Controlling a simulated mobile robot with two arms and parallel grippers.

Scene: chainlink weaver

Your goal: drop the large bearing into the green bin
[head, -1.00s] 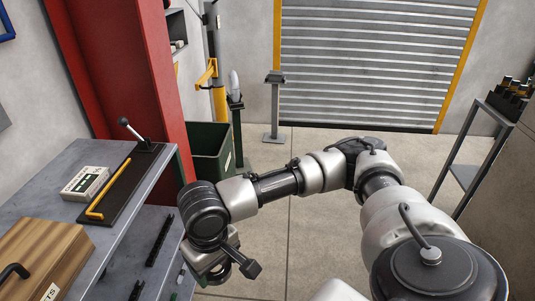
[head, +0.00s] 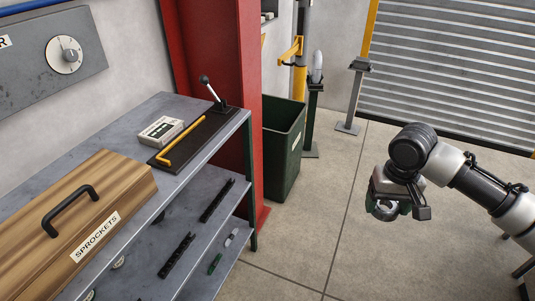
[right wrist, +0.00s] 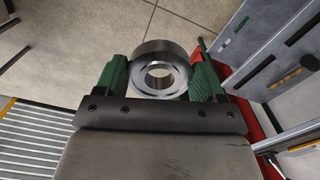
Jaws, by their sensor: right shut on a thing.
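My right gripper (head: 386,208) is shut on the large bearing, a shiny steel ring. The bearing (right wrist: 176,49) sits between the two green fingers in the right wrist view, its hole facing the camera. In the head view the bearing (head: 383,213) shows partly below the gripper, above the open floor. The green bin (head: 281,155) stands on the floor beside the red column, to the left of my right gripper and apart from it. Its top is open; its bottom inside is hidden. My left gripper is not in view.
A grey shelf unit (head: 205,160) is at the left, with a wooden sprockets box (head: 125,185) and a lever fixture (head: 205,128) on top. Dark racks lie on its lower shelf. A red column (head: 215,60) stands between shelf and bin.

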